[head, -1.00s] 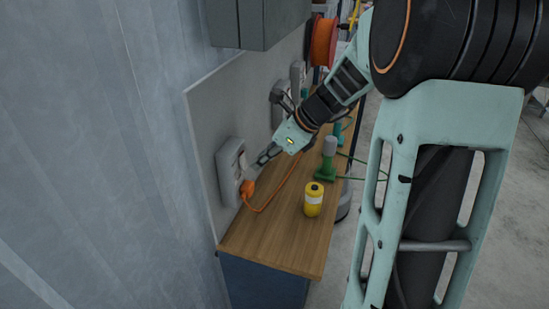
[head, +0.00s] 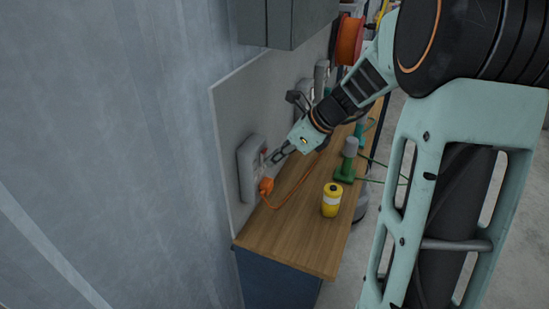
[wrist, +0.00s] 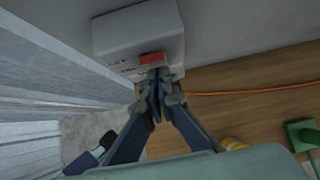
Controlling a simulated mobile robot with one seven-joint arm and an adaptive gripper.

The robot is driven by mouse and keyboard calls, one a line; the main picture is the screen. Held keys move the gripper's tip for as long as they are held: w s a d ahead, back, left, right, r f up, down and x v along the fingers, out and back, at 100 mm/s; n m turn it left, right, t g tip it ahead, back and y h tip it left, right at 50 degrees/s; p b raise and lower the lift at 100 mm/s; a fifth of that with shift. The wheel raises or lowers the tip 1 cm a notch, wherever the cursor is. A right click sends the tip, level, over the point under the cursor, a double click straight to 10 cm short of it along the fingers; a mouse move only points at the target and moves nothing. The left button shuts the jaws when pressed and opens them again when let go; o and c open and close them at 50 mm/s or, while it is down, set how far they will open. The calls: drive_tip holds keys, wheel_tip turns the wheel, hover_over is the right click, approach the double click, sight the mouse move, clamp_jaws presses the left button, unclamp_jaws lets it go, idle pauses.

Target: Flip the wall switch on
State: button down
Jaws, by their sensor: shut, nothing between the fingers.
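The wall switch is a grey box (head: 250,172) on the grey backboard, at the near end of the bench. In the wrist view the box (wrist: 135,32) is at the top, with a red rocker (wrist: 151,58) on its face. My gripper (head: 268,162) is shut and empty, with its fingertips in front of the box. In the wrist view the fingertips (wrist: 157,76) lie just below the red rocker and overlap the box's lower face. I cannot tell whether they touch it. The rocker's lower part is partly hidden, and its on or off position is unclear.
A grey cabinet (head: 283,22) hangs above. The bench's near end is clear.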

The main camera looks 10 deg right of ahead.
drive_tip(key=shift+r+p, duration=0.8)
drive_tip(key=shift+d, duration=0.1)
